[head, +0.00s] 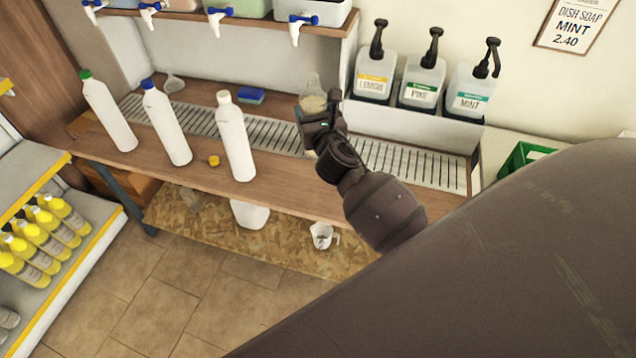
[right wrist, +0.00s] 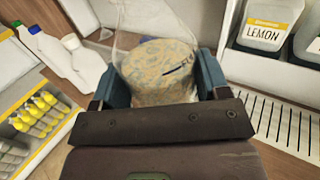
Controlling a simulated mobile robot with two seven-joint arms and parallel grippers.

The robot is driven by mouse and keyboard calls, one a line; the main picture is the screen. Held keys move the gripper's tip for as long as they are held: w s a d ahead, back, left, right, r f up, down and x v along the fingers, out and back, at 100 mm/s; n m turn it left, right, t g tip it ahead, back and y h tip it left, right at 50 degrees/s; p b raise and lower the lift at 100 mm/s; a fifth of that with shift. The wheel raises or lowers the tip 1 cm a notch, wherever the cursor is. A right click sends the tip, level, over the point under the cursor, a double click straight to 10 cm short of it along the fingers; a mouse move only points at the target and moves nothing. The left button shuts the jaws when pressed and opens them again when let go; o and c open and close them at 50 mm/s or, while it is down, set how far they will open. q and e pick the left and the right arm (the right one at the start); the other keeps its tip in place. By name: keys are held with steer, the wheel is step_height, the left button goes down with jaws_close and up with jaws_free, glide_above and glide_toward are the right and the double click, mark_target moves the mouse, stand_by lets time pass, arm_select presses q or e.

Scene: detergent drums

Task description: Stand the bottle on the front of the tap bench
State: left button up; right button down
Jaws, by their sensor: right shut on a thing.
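My right gripper (head: 318,120) is over the tap bench (head: 285,195), near the drip grille. It is shut on a clear, bottle-like container (head: 313,98) with a tan lower part. In the right wrist view the container (right wrist: 160,65) sits between the blue fingers, its clear upper part leaning away. The gripper and forearm hide its base, so I cannot tell whether it touches the bench. Three white bottles stand on the bench to the left: one with a green cap (head: 108,113), one with a blue cap (head: 166,125), one with a pale top (head: 235,140). My left gripper is out of view.
A yellow cap (head: 214,160) lies on the bench front between bottles. A blue sponge (head: 250,96) lies behind. Pump bottles (head: 421,82) stand at the back right. Taps (head: 218,20) hang above. A white jug (head: 321,236) is on the lower shelf. Yellow-capped bottles (head: 40,235) fill the left shelf.

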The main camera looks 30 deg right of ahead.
steer(key=w+d+f+m+h, duration=0.1)
steer(key=w+d, duration=0.1)
steer(key=d, duration=0.2)
step_height(320, 180, down, 19)
steer(key=b, duration=1)
steer(key=shift+w+d+g, duration=0.15)
steer(key=shift+w+g, duration=0.05)
steer(key=shift+g, duration=0.2)
